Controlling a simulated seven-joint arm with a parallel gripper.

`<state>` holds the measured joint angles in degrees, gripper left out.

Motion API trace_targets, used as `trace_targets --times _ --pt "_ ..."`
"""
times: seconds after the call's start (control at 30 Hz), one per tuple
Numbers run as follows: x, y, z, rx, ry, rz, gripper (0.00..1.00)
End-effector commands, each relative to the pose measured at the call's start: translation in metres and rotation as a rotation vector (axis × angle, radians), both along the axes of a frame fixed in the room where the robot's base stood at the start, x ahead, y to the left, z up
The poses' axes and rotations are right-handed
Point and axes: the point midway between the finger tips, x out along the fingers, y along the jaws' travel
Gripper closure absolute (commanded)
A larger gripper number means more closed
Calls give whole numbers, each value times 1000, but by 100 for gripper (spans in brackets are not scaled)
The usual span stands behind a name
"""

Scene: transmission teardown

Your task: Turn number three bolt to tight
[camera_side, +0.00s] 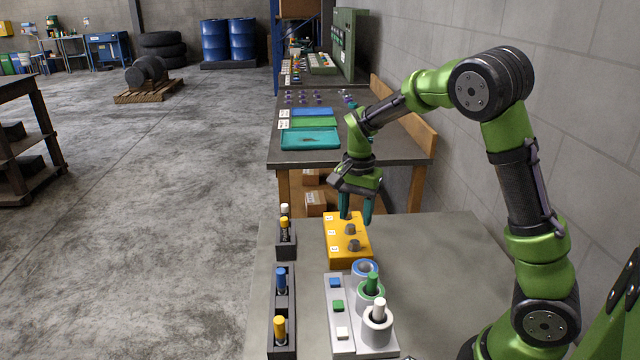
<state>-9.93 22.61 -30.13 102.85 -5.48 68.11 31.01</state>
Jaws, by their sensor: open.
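A yellow block (349,258) stands on the near grey table. Grey bolts stick up from its top; the middle one (350,229) and the nearest one (353,245) show clearly. A farther bolt position is mostly hidden behind my gripper's left finger. White labels (332,233) run along the block's left side, too small to read surely, so I cannot tell which bolt is number three. My gripper (356,216) points down over the far end of the block. Its teal fingers are open and apart. I cannot tell whether they straddle the farthest bolt.
In front of the block is a light grey holder (343,345) with blue, green and white buttons and ringed sockets. Dark trays (282,352) with blue and yellow-handled tools stand to the left. A teal tray (310,139) lies on the farther table. The near table's right side is clear.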

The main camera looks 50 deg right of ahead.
Motion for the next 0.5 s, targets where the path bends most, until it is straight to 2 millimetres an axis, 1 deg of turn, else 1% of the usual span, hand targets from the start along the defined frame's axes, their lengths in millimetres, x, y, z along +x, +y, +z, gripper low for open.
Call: trace_targets --times 0.03,0.2,0.33,0.5 --pt "1 0 14 0 -6 0 51" --pt "1 0 53 0 -5 1 51" --pt "0 0 75 -1 -3 0 51" --pt "0 0 90 0 0 1 51"
